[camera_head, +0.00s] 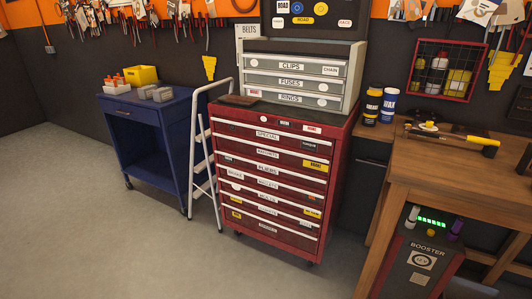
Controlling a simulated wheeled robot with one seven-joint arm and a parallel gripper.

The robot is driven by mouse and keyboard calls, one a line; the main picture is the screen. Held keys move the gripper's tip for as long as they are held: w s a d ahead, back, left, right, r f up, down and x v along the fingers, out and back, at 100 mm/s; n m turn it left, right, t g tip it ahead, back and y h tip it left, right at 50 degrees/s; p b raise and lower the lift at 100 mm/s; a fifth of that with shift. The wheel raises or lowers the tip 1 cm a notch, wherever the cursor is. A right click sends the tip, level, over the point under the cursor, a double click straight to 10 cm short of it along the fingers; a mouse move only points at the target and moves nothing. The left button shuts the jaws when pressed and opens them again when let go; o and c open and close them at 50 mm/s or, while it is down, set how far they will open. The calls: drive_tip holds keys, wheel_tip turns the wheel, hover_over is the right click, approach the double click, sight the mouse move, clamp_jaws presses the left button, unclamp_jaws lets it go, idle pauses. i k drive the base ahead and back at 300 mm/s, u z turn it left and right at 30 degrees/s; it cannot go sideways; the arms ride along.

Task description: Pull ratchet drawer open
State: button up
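A red tool cabinet (322,200) stands on the floor in the middle of the view, with a stack of wide drawers that all look shut. Each drawer has a pale strip along its top edge. The upper labels read like SPECIAL, MAGNETS and PLIERS. The labels on the lower drawers (267,198) are too small to read surely, so I cannot tell which one is the ratchet drawer. My gripper is not in view.
A grey chest (299,83) with CLIPS, FUSES and RINGS drawers sits on the cabinet. A white folding ladder (194,158) and blue cart (137,110) stand to the left. A wooden bench (440,170) and BOOSTER unit (418,262) are at right. The floor in front is clear.

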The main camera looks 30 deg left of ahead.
sight(306, 161)
drive_tip(key=k, duration=0.4)
drive_tip(key=u, duration=0.65)
drive_tip(key=i, duration=0.9)
drive_tip(key=u, duration=0.35)
